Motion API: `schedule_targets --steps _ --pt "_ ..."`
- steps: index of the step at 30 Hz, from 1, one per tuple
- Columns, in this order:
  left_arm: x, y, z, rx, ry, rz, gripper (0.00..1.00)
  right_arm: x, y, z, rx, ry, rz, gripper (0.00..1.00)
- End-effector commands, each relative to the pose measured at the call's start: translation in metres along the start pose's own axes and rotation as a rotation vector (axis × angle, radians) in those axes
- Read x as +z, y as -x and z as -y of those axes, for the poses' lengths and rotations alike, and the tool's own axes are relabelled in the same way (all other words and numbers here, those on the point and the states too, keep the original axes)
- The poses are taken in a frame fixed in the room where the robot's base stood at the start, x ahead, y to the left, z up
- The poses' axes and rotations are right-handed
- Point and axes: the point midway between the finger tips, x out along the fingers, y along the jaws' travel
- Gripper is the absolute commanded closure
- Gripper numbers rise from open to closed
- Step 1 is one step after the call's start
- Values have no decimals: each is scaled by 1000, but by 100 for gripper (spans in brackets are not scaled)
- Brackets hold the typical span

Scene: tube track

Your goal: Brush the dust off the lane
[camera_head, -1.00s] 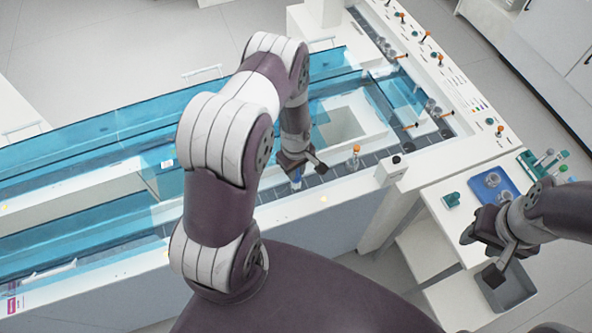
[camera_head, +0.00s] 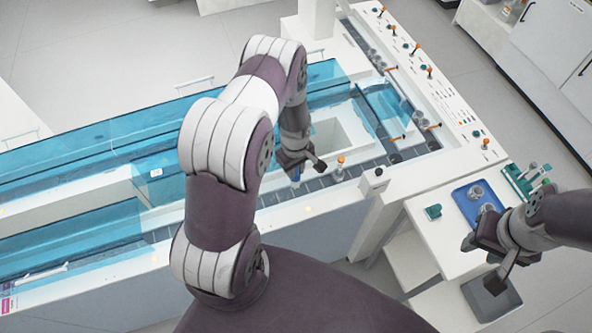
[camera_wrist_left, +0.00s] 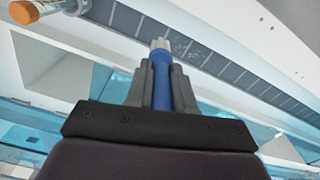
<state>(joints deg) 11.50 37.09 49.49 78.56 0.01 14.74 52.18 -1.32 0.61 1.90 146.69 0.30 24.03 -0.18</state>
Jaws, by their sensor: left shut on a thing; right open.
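My left gripper (camera_head: 301,163) is shut on a brush. The brush's blue handle (camera_wrist_left: 161,82) stands between the fingers in the left wrist view, with its pale bristle tip over the dark lane (camera_wrist_left: 235,76). Pale specks of dust (camera_wrist_left: 187,46) lie on the lane beside the tip. I cannot tell whether the bristles touch the lane. In the head view the brush (camera_head: 296,175) is a small blue and white piece below the gripper. My right gripper (camera_head: 481,262) is open and empty, beside the side table.
An orange-capped tube (camera_head: 340,168) stands on the lane just right of the brush; its cap (camera_wrist_left: 36,12) shows in the left wrist view. Clear blue covers (camera_head: 90,140) line the track. A blue tray (camera_head: 465,205) with cups and a green rack (camera_head: 520,182) are on the side table.

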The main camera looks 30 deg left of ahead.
Motion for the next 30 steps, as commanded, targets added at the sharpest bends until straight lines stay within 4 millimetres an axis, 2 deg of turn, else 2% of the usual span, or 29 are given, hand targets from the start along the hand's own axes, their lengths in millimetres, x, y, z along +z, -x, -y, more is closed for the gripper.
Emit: schedule_targets --steps 3,9,25,30 --pt "-2 15 0 0 -2 0 100 -1 11 0 0 0 0 57" --pt "-5 27 -1 0 -4 0 100 -2 20 0 0 0 0 57" --pt "-6 27 -1 0 -5 0 100 -2 19 0 0 0 0 57" --pt "-9 22 -1 1 -8 -1 100 0 0 0 0 0 0 57"
